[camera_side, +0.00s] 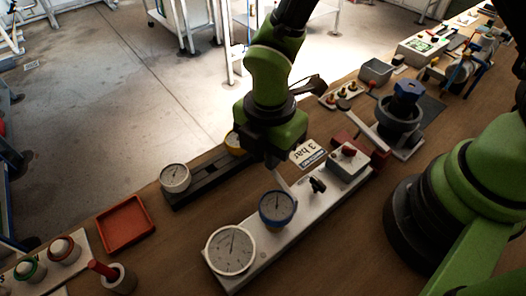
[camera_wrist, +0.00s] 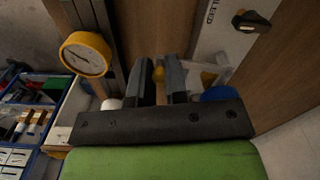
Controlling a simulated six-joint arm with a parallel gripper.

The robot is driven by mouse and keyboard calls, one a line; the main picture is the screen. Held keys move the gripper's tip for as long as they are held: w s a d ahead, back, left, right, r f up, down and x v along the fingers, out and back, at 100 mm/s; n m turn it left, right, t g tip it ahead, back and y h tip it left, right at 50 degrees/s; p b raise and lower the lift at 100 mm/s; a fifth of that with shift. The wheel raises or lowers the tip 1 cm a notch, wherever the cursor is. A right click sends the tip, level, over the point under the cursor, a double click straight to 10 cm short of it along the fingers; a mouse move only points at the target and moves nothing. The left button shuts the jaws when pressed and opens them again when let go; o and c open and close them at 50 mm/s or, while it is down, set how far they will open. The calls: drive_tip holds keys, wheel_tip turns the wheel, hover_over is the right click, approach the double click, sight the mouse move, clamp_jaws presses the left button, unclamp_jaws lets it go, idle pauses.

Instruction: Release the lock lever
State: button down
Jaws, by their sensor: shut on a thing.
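My gripper (camera_wrist: 160,75) is shut on a small yellow-tipped thing (camera_wrist: 158,74), which shows between the two dark fingers in the wrist view. I cannot tell for sure that this is the lock lever, since most of it is hidden. In the side view my gripper (camera_side: 273,160) hangs pointing down between the dark rail and the light gauge panel, and its fingers are mostly hidden. A pale strut (camera_side: 284,184) shows just below it, beside the blue-rimmed gauge (camera_side: 277,208).
The dark rail (camera_side: 207,180) bears a white gauge (camera_side: 174,177) and a yellow gauge (camera_wrist: 86,54). A red tray (camera_side: 125,222) stands left.

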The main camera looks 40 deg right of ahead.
drive_tip(key=d+m, duration=0.2)
drive_tip(key=m, duration=0.1)
drive_tip(key=shift+s+d, duration=0.15)
drive_tip(key=shift+s, duration=0.25)
drive_tip(key=shift+s+d+m, duration=0.4)
drive_tip(key=shift+d+m, duration=0.1)
drive_tip(key=shift+m, duration=0.55)
drive_tip(key=shift+s+d+m, duration=0.35)
drive_tip(key=shift+d+m, duration=0.15)
drive_tip(key=shift+m, duration=0.55)
drive_tip(key=c, duration=1.1)
unclamp_jaws()
wheel_tip(320, 180, up, 10)
